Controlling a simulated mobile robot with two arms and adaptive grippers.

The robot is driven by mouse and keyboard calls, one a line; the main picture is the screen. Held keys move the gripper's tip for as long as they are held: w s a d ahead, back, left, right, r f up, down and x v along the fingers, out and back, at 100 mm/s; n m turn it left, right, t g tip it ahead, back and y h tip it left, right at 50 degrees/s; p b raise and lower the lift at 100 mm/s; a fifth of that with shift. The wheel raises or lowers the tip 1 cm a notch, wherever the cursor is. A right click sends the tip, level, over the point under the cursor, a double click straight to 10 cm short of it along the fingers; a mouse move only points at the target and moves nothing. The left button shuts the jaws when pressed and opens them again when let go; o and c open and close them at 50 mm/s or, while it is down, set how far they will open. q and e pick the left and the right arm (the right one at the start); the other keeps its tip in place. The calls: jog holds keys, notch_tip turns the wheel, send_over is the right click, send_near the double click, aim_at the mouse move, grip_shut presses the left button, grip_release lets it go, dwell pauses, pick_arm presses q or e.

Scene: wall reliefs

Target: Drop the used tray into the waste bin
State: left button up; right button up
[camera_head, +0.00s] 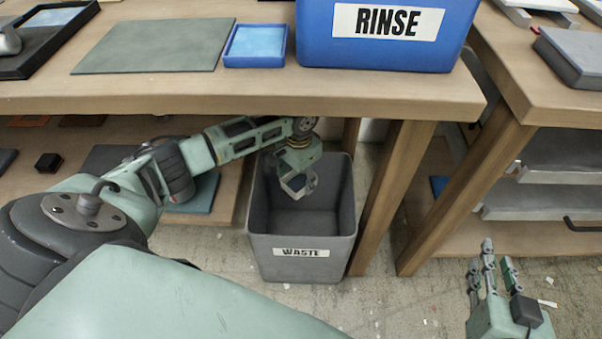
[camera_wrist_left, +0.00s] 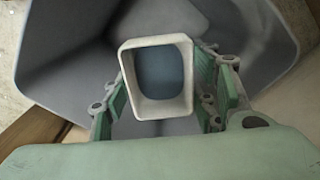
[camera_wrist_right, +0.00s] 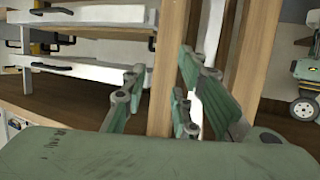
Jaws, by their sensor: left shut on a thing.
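The used tray is a small white-rimmed rectangular tray (camera_wrist_left: 157,107) with a blue-grey inside. My left gripper (camera_head: 298,178) is shut on it, with a finger on each side in the left wrist view. The tray (camera_head: 296,184) is held over the mouth of the grey waste bin (camera_head: 303,250), tilted in the head view. The bin stands on the floor, labelled WASTE, and its visible inside looks empty. Its grey walls (camera_wrist_left: 70,70) surround the tray in the left wrist view. My right gripper (camera_head: 490,260) is open and empty, low at the right, away from the bin.
A wooden bench (camera_head: 200,92) overhangs the bin's back, with a blue RINSE tub (camera_head: 385,50) on top. A bench leg (camera_head: 395,190) stands close beside the bin's right. A second bench (camera_head: 545,95) is at the right. The floor in front is clear except for small scraps.

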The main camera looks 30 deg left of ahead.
jog(key=shift+w+a+r+t, duration=0.1)
jog(key=shift+w+r+t, duration=0.15)
jog(key=shift+r, duration=0.25)
pick_arm(q)
jog(key=o, duration=1)
notch_tip(320, 180, up, 7)
jog(key=shift+r, duration=0.2)
pick_arm(e)
jog(key=shift+s, duration=0.1)
